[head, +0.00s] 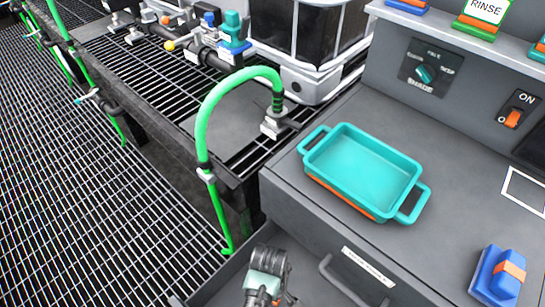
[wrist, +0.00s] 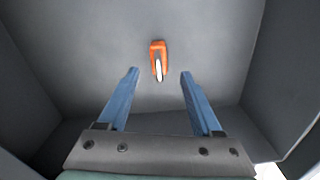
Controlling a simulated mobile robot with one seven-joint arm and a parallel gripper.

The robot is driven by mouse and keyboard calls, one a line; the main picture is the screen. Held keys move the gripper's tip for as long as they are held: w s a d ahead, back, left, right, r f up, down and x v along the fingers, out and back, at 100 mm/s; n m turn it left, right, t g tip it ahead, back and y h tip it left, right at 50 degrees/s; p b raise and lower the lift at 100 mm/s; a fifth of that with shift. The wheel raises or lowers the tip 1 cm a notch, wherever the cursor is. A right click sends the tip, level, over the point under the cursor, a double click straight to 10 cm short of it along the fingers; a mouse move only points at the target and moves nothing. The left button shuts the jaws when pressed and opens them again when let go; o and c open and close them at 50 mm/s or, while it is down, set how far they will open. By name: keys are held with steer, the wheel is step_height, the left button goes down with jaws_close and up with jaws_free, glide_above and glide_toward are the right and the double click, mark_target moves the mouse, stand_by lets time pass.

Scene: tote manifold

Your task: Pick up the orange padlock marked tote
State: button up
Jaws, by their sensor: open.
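The orange padlock (wrist: 157,47) lies on the grey floor of a deep grey-walled compartment in the wrist view. Its pale shackle or tag points down the picture, toward my gripper; any marking is too small to read. My gripper (wrist: 160,73) is open, with its two blue fingers apart and nothing held between them. In the picture the padlock is centred between and just beyond the fingertips; the height gap is hard to tell. In the head view the padlock is not visible, and my arm reaches down at the bottom edge, by an open drawer (head: 222,281).
Compartment walls rise close on the left and right in the wrist view. In the head view a teal tray (head: 365,170) sits on the grey counter (head: 300,185), with a blue-and-orange object (head: 497,277) at lower right. A green hose (head: 203,125) arches left of the counter.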

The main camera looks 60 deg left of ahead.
step_height(320, 180, down, 2)
steer(key=shift+f, duration=0.2)
jaws_close()
